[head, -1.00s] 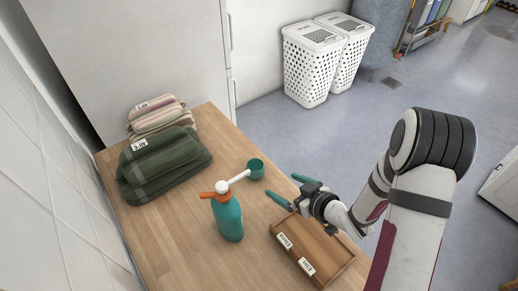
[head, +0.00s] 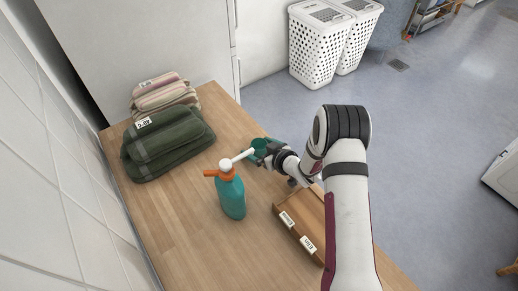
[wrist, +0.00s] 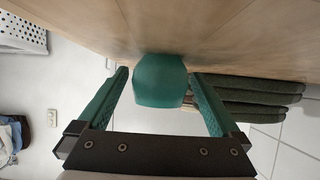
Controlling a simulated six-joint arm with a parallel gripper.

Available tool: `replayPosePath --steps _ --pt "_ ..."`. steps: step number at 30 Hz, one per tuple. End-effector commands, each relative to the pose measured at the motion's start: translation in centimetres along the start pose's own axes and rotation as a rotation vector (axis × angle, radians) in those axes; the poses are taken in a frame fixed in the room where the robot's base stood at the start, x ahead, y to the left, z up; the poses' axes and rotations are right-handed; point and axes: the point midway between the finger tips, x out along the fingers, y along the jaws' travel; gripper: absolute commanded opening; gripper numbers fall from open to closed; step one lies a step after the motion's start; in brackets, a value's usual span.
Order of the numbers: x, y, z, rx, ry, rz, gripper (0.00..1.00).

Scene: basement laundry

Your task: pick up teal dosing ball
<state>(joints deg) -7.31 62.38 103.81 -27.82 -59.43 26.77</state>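The teal dosing ball (head: 259,146) is a small round cup on the wooden counter, beside the white nozzle of the teal spray bottle (head: 231,195). In the wrist view the ball (wrist: 160,82) sits between the two teal fingers, with a visible gap on each side. My gripper (head: 264,153) has come to the ball from the right and is open around it; it also fills the lower part of the wrist view (wrist: 160,75). The fingers partly hide the ball in the head view.
A wooden tray (head: 296,233) with two white labels lies under my arm, partly hidden. Folded green towels (head: 168,145) and striped towels (head: 163,95) are stacked at the far left. The counter (head: 180,215) left of the bottle is clear. White laundry baskets (head: 318,50) stand on the floor.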

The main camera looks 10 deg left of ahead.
Motion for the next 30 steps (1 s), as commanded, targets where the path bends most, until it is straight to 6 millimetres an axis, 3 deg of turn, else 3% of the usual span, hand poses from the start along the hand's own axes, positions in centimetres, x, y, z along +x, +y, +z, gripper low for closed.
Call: replayPosePath --steps 2,13,23,30 --pt "0.0 0.0 0.0 0.000 0.000 0.000 0.86" --pt "-0.1 0.0 0.0 0.000 0.000 0.000 0.19" --pt "-0.3 0.0 -0.6 -0.001 0.001 0.000 0.18" --pt "-2.6 0.4 -3.9 0.000 0.002 0.003 0.18"
